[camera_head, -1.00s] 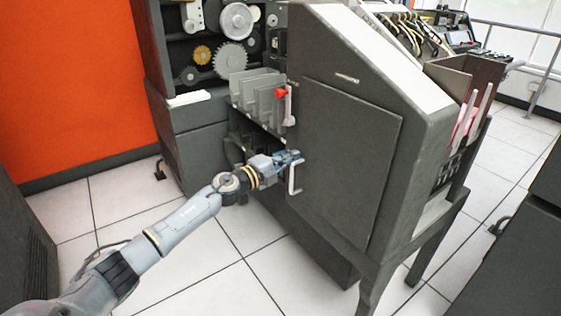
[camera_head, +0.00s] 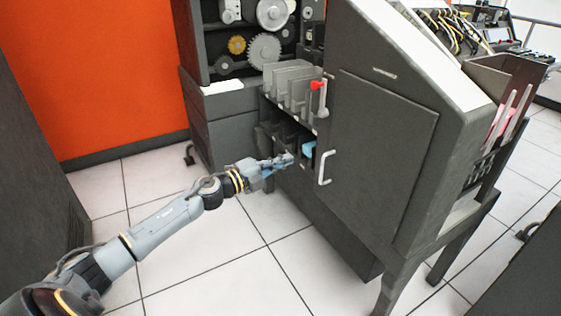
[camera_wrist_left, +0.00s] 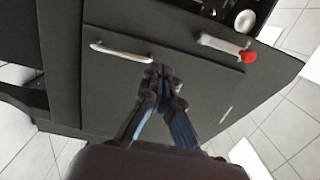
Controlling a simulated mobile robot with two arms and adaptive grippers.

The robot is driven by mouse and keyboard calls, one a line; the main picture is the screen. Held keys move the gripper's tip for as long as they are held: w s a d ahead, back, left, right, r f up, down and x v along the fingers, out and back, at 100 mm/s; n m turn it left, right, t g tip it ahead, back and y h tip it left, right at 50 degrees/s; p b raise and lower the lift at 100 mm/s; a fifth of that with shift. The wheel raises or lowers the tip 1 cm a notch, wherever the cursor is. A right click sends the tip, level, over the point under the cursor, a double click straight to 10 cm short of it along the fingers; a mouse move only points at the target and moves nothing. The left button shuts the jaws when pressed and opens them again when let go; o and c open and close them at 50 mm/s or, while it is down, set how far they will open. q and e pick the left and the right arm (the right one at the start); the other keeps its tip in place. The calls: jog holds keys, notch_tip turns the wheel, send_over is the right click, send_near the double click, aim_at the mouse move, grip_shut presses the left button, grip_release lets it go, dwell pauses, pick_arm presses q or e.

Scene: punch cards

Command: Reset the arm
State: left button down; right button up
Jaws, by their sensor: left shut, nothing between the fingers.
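My left arm comes in from the lower left of the head view. Its left gripper (camera_head: 288,160) is shut and empty, in front of the machine's lower slots and left of the white door handle (camera_head: 323,168). In the left wrist view the closed fingers (camera_wrist_left: 162,78) point towards the dark door panel (camera_wrist_left: 190,95), with the white handle (camera_wrist_left: 121,52) just beyond and to the left of the tips. The gripper appears apart from the handle. My right gripper is not in view.
The dark grey machine (camera_head: 385,150) stands on legs at centre right. A red-knobbed lever (camera_head: 318,86) and grey card slots (camera_head: 290,85) are above the gripper. A blue object (camera_head: 309,149) sits in a lower slot. White tiled floor (camera_head: 225,265) is clear in front.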

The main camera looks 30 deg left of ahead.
pick_arm(q)
jog(key=shift+s+a, duration=0.15)
jog(key=shift+s, duration=0.2)
